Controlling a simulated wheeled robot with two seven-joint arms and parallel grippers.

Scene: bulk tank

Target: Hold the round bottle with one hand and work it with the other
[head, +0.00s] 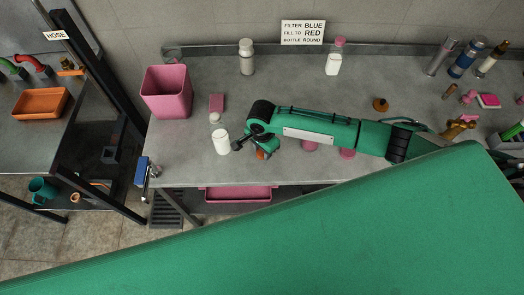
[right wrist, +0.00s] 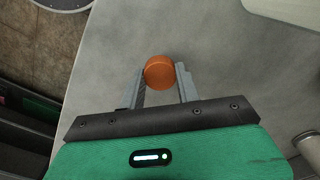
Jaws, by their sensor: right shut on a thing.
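My right gripper (head: 263,148) is low over the front of the steel table. In the right wrist view its fingers (right wrist: 161,82) are shut on a small orange round piece (right wrist: 160,72). A white bottle (head: 221,142) with a pale top stands just left of this gripper, apart from it. A round white bottle with a grey cap (head: 246,57) stands at the back. A squarer white bottle with a pink cap (head: 334,64) stands further right. My left gripper is not in view.
A sign (head: 302,32) reads filter blue, fill to red, bottle round. Several cylinders, including a blue one (head: 466,60), stand at back right.

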